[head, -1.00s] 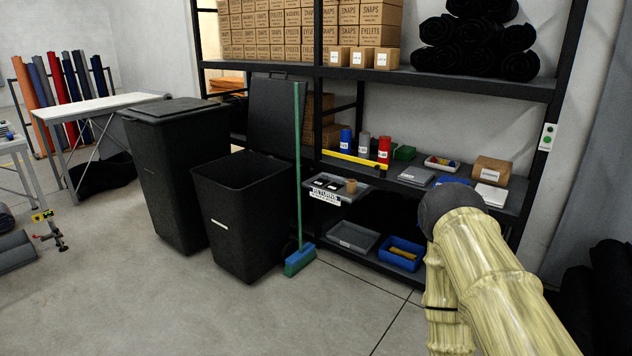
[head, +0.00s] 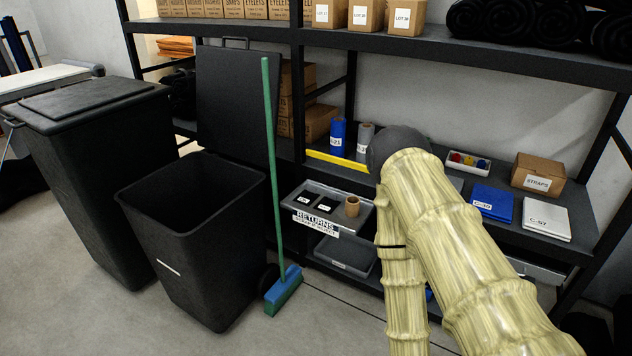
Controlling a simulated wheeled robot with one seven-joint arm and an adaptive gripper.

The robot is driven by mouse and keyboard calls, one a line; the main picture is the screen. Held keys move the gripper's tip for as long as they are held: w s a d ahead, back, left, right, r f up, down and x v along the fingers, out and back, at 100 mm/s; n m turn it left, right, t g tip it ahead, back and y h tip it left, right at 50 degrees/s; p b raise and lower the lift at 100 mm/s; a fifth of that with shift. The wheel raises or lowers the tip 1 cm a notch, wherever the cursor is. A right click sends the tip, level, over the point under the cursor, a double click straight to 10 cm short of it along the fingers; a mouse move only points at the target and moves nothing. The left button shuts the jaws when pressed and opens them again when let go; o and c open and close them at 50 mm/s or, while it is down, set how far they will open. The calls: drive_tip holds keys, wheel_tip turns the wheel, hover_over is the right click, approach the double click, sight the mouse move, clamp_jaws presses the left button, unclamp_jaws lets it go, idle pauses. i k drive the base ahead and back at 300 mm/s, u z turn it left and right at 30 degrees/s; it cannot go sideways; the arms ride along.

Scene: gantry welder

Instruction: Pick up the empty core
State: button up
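A small brown cardboard core (head: 352,206) stands upright at the right end of the grey returns tray (head: 338,217), which carries a "RETURNS" label. Two dark labelled items (head: 313,201) lie in the tray to the left of the core. My arm, in a pale yellow cover, rises at the right of the head view. Its dark rounded part covers some of the shelf to the right of the rolls. My gripper's fingers do not show.
An open black bin (head: 195,235) and a lidded black bin (head: 95,170) stand at the left. A broom (head: 272,190) leans upright just left of the tray. Blue and grey rolls (head: 338,136) and a yellow level (head: 335,164) are on the shelf above. Floor is clear in front.

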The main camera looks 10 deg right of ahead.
sight(353, 203)
drive_tip(key=z, duration=0.2)
drive_tip(key=i, duration=1.4)
drive_tip(key=z, duration=0.15)
